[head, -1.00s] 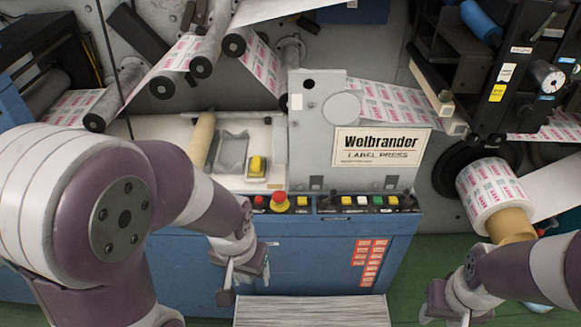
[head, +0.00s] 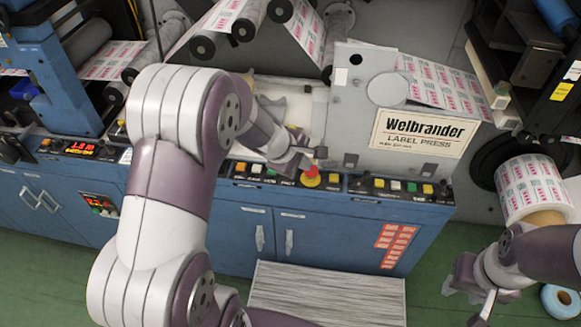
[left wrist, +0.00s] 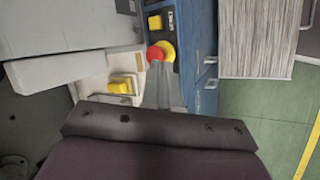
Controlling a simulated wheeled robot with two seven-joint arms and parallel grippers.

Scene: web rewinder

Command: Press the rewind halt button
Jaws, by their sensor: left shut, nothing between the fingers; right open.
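A red mushroom button (head: 311,175) on a yellow collar stands on the control strip of the blue press cabinet; its label is too small to read. It also shows in the left wrist view (left wrist: 157,53). My left gripper (head: 309,155) is shut and empty, with its tips close above the red button; I cannot tell whether they touch it. In the left wrist view the closed fingers (left wrist: 164,85) reach toward the button. My right gripper (head: 468,287) is open and empty at the lower right, away from the panel.
Several small coloured buttons (head: 256,169) line the strip on both sides. A yellow block-like item (left wrist: 123,85) lies on the pale tray nearby. A label roll (head: 532,187) hangs at the right.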

